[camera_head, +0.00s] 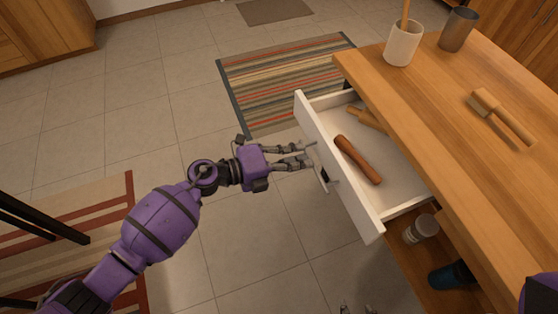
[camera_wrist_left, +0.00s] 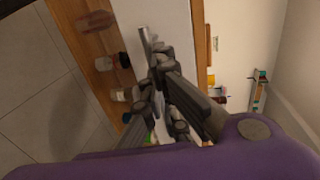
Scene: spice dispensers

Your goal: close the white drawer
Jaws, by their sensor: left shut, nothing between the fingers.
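The white drawer (camera_head: 338,170) is pulled out from the wooden counter in the head view. Its front panel faces left and carries a metal handle (camera_head: 322,180). My left gripper (camera_head: 312,157) is shut and empty, with its fingertips close to the outer face of the front, by the handle. I cannot tell whether they touch. In the left wrist view the fingers (camera_wrist_left: 157,82) are in front of the pale drawer front (camera_wrist_left: 133,25). Two small grey tips at the bottom edge of the head view may be my right gripper (camera_head: 358,309); most of it is out of frame.
A brown wooden utensil (camera_head: 358,160) and a lighter one (camera_head: 367,119) lie in the drawer. A jar (camera_head: 421,229) stands on the shelf below.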

